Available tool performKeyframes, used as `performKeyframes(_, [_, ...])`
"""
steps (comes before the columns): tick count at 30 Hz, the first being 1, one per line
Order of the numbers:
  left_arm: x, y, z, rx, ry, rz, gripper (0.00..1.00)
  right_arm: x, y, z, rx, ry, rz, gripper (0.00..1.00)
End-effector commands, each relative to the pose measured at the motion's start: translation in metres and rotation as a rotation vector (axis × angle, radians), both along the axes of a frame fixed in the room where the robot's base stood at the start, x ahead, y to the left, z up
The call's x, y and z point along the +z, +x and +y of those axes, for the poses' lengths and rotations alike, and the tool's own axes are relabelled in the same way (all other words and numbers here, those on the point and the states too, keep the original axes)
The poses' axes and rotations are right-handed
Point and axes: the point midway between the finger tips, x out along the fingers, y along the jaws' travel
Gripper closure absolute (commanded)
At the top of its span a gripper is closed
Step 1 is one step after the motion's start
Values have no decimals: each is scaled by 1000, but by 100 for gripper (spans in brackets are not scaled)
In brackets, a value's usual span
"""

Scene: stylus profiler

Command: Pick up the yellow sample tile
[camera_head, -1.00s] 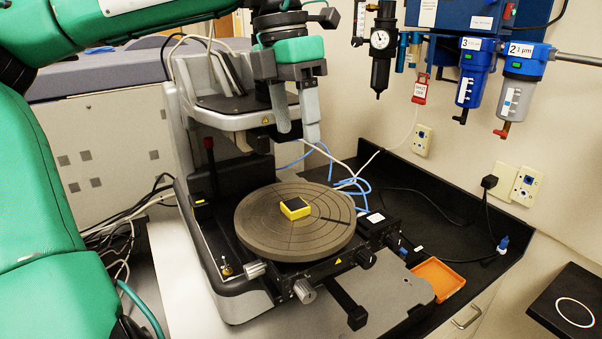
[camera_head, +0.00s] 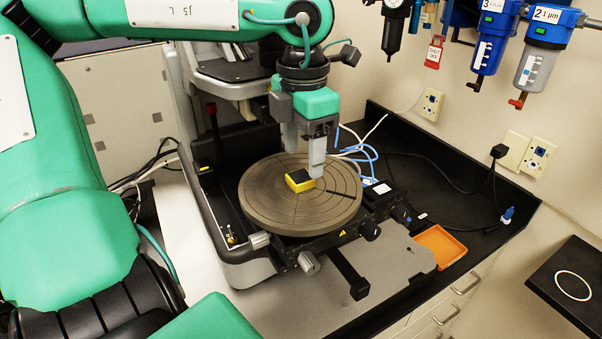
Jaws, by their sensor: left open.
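The yellow sample tile (camera_head: 298,184), with a dark top, lies on the round grey stage (camera_head: 270,215) of the profiler. My left gripper (camera_head: 304,158) comes down from above with its fingers pointing downward. Its fingers are apart, with nothing visible between them. The right finger's tip shows just behind and to the right of the tile, and the left finger is higher, behind the tile. I cannot tell whether either finger touches the tile. My right gripper is not in view.
The profiler's column and head (camera_head: 228,82) stand behind the stage at left. An orange tray (camera_head: 440,247) lies right of the stage on the black bench. Blue tubing (camera_head: 362,152) runs behind the stage. Filters (camera_head: 495,40) hang on the wall at upper right.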

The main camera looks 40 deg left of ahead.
Motion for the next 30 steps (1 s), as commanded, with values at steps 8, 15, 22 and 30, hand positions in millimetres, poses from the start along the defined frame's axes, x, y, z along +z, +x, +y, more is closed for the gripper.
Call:
performKeyframes(8, [-31, -5, 0, 1, -1, 2, 40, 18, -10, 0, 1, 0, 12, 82])
performKeyframes(15, [-36, -4, 0, 3, -1, 0, 40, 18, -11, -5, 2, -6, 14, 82])
performKeyframes(22, [-36, -4, 0, 2, -1, 0, 73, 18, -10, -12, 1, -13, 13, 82])
performKeyframes(30, [-36, -4, 0, 2, 0, 0, 88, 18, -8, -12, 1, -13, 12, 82])
